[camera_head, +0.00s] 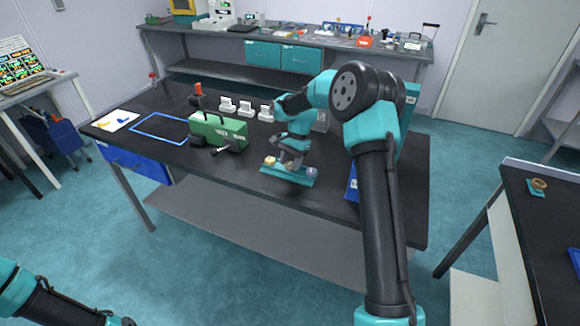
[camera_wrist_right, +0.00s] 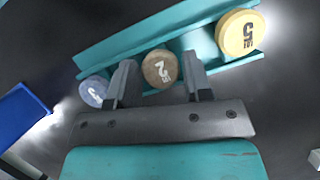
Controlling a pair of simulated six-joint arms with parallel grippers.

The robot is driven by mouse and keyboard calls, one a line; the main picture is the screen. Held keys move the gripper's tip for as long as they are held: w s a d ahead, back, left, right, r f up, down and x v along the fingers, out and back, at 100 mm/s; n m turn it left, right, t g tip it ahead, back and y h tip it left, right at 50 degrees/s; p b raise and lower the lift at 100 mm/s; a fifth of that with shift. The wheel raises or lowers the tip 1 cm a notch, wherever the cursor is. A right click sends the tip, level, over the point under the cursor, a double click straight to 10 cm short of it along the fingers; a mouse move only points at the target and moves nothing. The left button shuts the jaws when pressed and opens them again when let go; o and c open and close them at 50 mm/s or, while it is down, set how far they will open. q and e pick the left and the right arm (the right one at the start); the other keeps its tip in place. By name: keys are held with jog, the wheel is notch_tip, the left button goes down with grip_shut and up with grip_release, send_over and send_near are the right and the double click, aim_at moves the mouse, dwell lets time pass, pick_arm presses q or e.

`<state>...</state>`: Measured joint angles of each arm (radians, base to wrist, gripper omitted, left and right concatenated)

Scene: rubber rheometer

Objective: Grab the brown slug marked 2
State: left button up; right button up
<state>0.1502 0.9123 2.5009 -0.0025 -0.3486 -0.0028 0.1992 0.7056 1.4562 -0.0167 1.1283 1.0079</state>
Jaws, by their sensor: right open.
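The brown slug marked 2 (camera_wrist_right: 160,68) sits in a teal rack (camera_wrist_right: 110,50), between a yellow slug marked 5 (camera_wrist_right: 240,34) and a grey-blue slug (camera_wrist_right: 94,91). My right gripper (camera_wrist_right: 158,76) is open, with one finger on each side of the brown slug. A gap shows beside the slug, and I cannot tell whether either finger touches it. In the head view my right gripper (camera_head: 291,163) is over the rack's middle (camera_head: 270,170) and mostly hides the brown slug. Only part of my left arm shows at the bottom left; its gripper is out of view.
A green machine (camera_head: 217,134) stands on the black table left of the rack. Several white holders (camera_head: 246,109) stand behind it. A blue outlined square (camera_head: 160,128) and a white sheet (camera_head: 115,120) lie at the left. The table's front edge is close to the rack.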

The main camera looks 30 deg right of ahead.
aim_at(290, 164)
jog(key=shift+c, duration=0.4)
jog(key=c, duration=0.5)
jog(key=shift+r, duration=0.1)
jog(key=shift+r, duration=1.4)
jog(key=shift+s+a+r, duration=0.15)
jog(key=shift+r, duration=0.15)
jog(key=s+a, duration=0.2)
jog(key=s, duration=0.2)
jog(key=s+a+r, duration=0.1)
jog(key=s+a, duration=0.2)
jog(key=s, duration=0.2)
jog(key=s+a, duration=0.3)
jog(key=s, duration=0.1)
jog(key=shift+s+r, duration=0.15)
jog(key=shift+s, duration=0.05)
